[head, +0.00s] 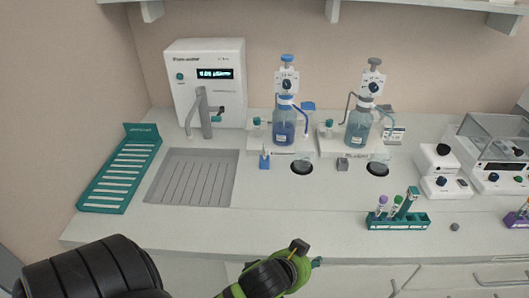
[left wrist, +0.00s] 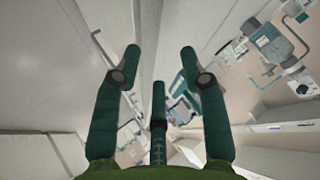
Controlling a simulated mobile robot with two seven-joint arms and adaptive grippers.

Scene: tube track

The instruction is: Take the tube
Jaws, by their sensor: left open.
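A teal rack (head: 375,224) stands near the front edge of the counter, right of centre in the head view. It holds several tubes upright or slightly tilted, among them a purple-capped tube (head: 381,205) and a green-capped tube (head: 395,206). A taller teal piece (head: 408,202) stands at the rack's right end. My left gripper (head: 308,256) is in front of the counter, left of the rack and apart from it. In the left wrist view its fingers (left wrist: 160,62) are spread with nothing held between them. My right gripper is not in view.
Two bottle dispensers (head: 285,126) (head: 359,130) stand behind on the counter. A white water unit (head: 206,80) and grey drain (head: 190,178) are at left, with a green slotted tray (head: 121,172). A small grey knob (head: 454,226) and purple rack (head: 516,222) are at right.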

